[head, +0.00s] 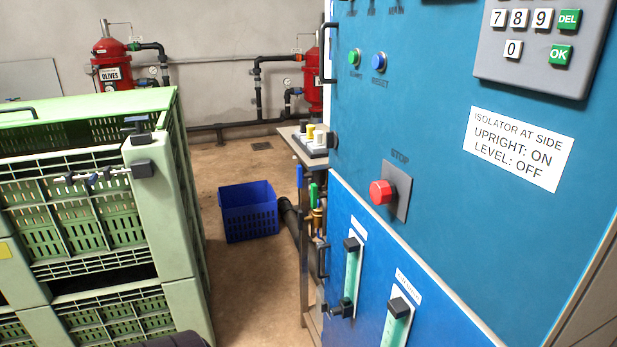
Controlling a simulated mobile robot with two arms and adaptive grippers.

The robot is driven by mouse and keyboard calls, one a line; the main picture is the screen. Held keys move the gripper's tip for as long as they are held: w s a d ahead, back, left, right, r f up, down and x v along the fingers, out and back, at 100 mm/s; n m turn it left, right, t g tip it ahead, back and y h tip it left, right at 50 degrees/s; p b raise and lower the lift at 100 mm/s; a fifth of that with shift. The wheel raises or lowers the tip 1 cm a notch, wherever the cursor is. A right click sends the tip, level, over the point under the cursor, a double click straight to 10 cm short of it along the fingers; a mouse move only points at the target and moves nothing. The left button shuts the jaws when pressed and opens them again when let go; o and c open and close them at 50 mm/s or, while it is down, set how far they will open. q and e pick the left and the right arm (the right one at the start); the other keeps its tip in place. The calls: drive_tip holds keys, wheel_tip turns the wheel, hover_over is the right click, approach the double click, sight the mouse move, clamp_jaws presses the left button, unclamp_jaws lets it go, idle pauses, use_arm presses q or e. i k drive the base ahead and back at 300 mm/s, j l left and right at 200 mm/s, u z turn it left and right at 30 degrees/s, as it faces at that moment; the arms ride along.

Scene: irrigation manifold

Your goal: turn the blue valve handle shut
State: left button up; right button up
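A narrow blue upright handle (299,176) shows beside the left edge of the blue control cabinet, below a small bench. A green handle (313,191) is just right of and below it, above brass-coloured fittings (317,219). The handles look small and far off. The cabinet edge lies close beside them, and I cannot tell how much of the valve it hides. Neither of my grippers is in view, and nothing is seen touching the blue handle.
The blue cabinet (440,225) fills the right side, with a red stop button (381,192) sticking out. A green slatted crate (160,215) stands at the left. A blue basket (249,212) sits on the brown floor between them, near a dark pipe. Floor in front of the basket is clear.

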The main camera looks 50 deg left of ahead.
sight(300, 175)
drive_tip(key=u, duration=1.8)
